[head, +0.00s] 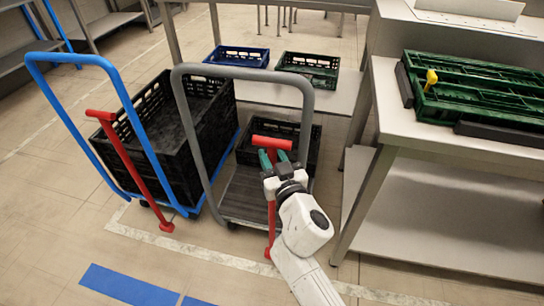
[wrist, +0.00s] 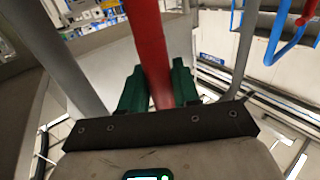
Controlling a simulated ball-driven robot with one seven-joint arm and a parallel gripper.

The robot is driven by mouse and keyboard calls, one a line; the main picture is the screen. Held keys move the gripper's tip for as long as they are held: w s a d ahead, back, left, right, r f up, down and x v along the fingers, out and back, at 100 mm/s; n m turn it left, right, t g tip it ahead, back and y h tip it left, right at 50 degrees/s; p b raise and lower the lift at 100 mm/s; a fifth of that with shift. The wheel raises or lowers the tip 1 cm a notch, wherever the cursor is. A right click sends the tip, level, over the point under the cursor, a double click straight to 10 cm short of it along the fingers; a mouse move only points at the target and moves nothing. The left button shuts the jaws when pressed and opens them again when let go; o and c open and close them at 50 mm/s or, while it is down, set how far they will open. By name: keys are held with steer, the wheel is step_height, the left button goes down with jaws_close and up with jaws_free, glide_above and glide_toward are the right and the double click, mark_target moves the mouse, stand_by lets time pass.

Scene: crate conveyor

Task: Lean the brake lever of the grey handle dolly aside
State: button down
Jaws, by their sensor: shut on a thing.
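The grey handle dolly has a tall grey hoop handle (head: 190,125) and a dark deck (head: 245,196), and it stands in the middle of the head view. Its red brake lever (head: 271,218) has a red crossbar at the top (head: 272,142). My gripper (head: 275,157) is at the upper part of this lever, just below the crossbar. In the wrist view the red lever (wrist: 150,50) runs between the green fingers (wrist: 155,88), which are shut on it. Part of the lever is hidden behind my gripper in the head view.
A blue handle dolly (head: 92,142) with its own red lever (head: 135,170) stands to the left, carrying a black crate (head: 165,130). A black crate (head: 308,148) sits on the grey dolly. A steel table (head: 395,125) with a green crate (head: 470,70) is close on the right.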

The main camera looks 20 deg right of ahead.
steer(key=w+a+f+n+g+b, duration=0.1)
steer(key=w+a+n+b, duration=0.1)
steer(key=w+a, duration=0.5)
steer(key=a+b, duration=0.1)
steer(key=a, duration=0.2)
steer(key=shift+w+a+f, duration=0.15)
steer(key=shift+w+f, duration=0.1)
steer(key=shift+a, duration=0.1)
steer(key=c, duration=1)
jaws_free()
steer(key=shift+a, duration=0.2)
steer(key=shift+o, duration=0.2)
steer(key=s+r+p, duration=0.1)
steer(key=s, duration=0.9)
steer(key=shift+s+a+r+p, duration=0.15)
steer(key=shift+s+p, duration=0.15)
steer(key=shift+p, duration=0.1)
